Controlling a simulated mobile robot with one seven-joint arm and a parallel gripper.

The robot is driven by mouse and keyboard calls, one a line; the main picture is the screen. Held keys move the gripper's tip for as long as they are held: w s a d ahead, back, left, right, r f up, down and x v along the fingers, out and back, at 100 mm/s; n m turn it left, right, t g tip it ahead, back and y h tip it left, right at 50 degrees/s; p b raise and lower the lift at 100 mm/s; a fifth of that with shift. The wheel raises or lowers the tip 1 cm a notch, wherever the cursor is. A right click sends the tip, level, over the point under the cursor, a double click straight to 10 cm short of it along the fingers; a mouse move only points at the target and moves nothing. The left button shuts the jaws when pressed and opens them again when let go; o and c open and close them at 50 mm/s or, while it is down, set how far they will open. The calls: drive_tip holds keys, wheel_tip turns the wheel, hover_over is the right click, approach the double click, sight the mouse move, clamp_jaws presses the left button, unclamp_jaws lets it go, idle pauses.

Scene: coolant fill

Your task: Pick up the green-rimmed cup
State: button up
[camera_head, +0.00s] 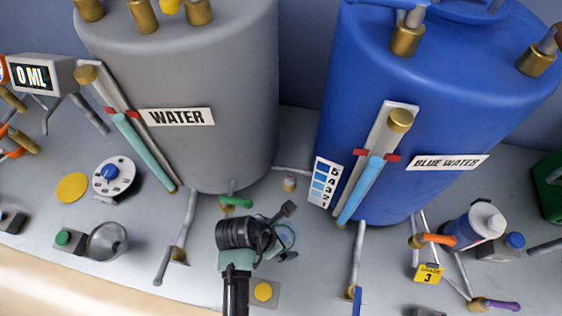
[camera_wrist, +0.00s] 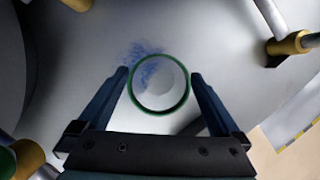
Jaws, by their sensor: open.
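The green-rimmed cup (camera_wrist: 160,82) shows in the wrist view from above, with a round green rim and a pale inside that looks empty. My gripper (camera_wrist: 160,75) is open, with one dark finger on each side of the cup. The gaps beside the rim are narrow, and I cannot tell whether either finger touches it. In the head view my gripper (camera_head: 277,239) is low over the grey counter between the two tanks. The cup (camera_head: 287,236) is partly hidden behind it there, with part of its rim showing.
A grey WATER tank (camera_head: 215,95) and a blue BLUE WATER tank (camera_head: 440,90) stand behind. Pipes with brass fittings (camera_head: 178,253) stick out near my arm. A blue smear (camera_wrist: 143,52) marks the surface near the cup.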

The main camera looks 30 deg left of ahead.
sight(285, 239)
drive_tip(key=shift+x, duration=1.55)
drive_tip(key=c, duration=1.2)
drive_tip(key=shift+a+r, duration=0.1)
drive_tip(key=shift+c, duration=0.2)
